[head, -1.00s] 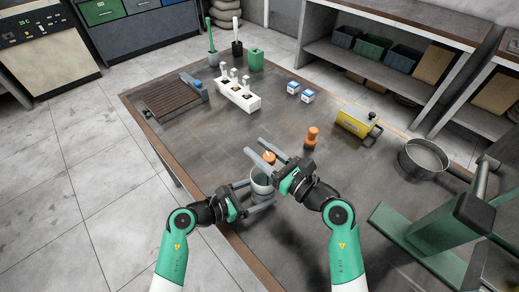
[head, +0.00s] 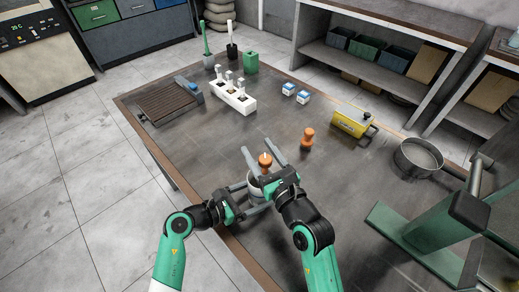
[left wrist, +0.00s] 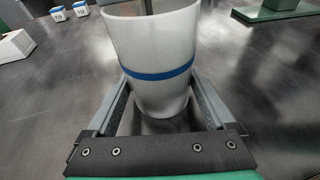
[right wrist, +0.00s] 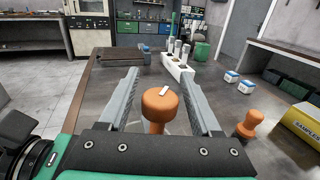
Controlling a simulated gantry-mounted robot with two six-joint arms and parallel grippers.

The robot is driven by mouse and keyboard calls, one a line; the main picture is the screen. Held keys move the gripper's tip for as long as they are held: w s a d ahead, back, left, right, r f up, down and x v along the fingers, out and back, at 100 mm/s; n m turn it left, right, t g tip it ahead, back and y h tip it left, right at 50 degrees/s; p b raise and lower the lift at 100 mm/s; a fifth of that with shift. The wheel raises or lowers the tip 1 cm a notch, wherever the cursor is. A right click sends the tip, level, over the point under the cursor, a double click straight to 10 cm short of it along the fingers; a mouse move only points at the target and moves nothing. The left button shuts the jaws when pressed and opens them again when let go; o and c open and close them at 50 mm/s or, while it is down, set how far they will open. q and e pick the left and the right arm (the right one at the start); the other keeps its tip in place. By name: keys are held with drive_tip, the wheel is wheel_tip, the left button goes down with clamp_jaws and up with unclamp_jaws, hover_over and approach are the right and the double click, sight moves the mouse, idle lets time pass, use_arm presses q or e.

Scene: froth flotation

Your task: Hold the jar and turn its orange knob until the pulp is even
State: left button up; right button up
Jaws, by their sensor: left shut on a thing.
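The pale jar (left wrist: 152,55) with a blue band stands upright in the left wrist view. My left gripper (left wrist: 158,110) is shut on it, one finger on each side. In the head view the jar (head: 255,187) is partly hidden by my right gripper. The jar's orange knob (right wrist: 160,108), with a white mark on top, is between the fingers of my right gripper (right wrist: 157,88). These fingers are open, with a gap on each side of the knob. The knob also shows in the head view (head: 265,161). The pulp inside cannot be made out.
A second orange knob-shaped piece (head: 307,138) stands to the right of the jar. A yellow samples box (head: 352,121), a metal pan (head: 419,158) and a green stand (head: 440,222) are farther right. A white rack (head: 233,97) and small blue-white boxes (head: 296,93) stand behind.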

drive_tip(key=shift+r, duration=0.1)
drive_tip(key=v, duration=0.7)
drive_tip(key=shift+s+d, duration=0.15)
drive_tip(key=shift+s, duration=0.1)
drive_tip(key=shift+w+d+f, duration=0.1)
drive_tip(key=shift+d+f, duration=0.1)
drive_tip(key=n+g+y, duration=0.4)
drive_tip(key=y, duration=0.1)
approach(270, 164)
drive_tip(key=shift+n+y, duration=0.3)
drive_tip(key=x, duration=1.1)
drive_tip(key=shift+w+a+f, duration=0.1)
drive_tip(key=shift+w+f, duration=0.2)
